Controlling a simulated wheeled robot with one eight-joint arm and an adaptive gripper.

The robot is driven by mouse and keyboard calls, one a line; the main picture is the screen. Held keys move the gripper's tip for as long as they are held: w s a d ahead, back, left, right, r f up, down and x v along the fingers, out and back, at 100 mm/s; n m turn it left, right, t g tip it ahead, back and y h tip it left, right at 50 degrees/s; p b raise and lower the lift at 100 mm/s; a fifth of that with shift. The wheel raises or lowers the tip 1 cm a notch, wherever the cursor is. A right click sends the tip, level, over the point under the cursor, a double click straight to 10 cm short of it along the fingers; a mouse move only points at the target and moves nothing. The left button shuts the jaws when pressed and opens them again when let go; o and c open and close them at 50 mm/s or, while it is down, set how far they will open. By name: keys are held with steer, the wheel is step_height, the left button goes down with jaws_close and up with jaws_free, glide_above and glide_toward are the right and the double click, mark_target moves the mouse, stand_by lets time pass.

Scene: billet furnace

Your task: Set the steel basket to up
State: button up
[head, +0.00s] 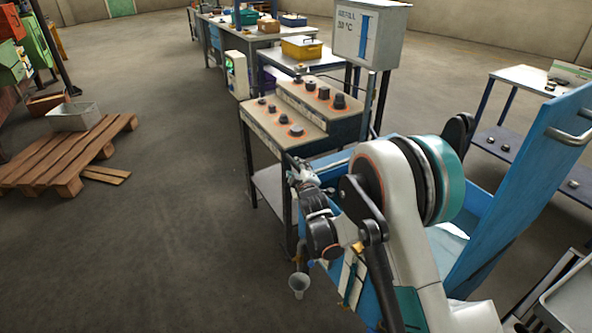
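I cannot pick out the steel basket for certain. A blue tank (478,203) with a tall raised blue panel (530,170) stands at the right in the head view, partly hidden behind my arm. A pale surface (448,243) shows inside it, and I cannot tell whether it belongs to a basket. My gripper (301,176) is in front of the tank's left side, near the control console's lower edge. It is small and cluttered in this view, so its opening and any contact are unclear.
A console with dark knobs (297,131) and a grey display box (371,34) stand behind my gripper. A small grey cup (298,285) is below it. A wooden pallet (70,160) bearing a metal bin (73,117) lies left. The floor between is clear.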

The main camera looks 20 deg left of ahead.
steer(key=shift+b+x, duration=0.45)
steer(key=shift+x, duration=1.55)
steer(key=shift+c, duration=0.3)
jaws_close()
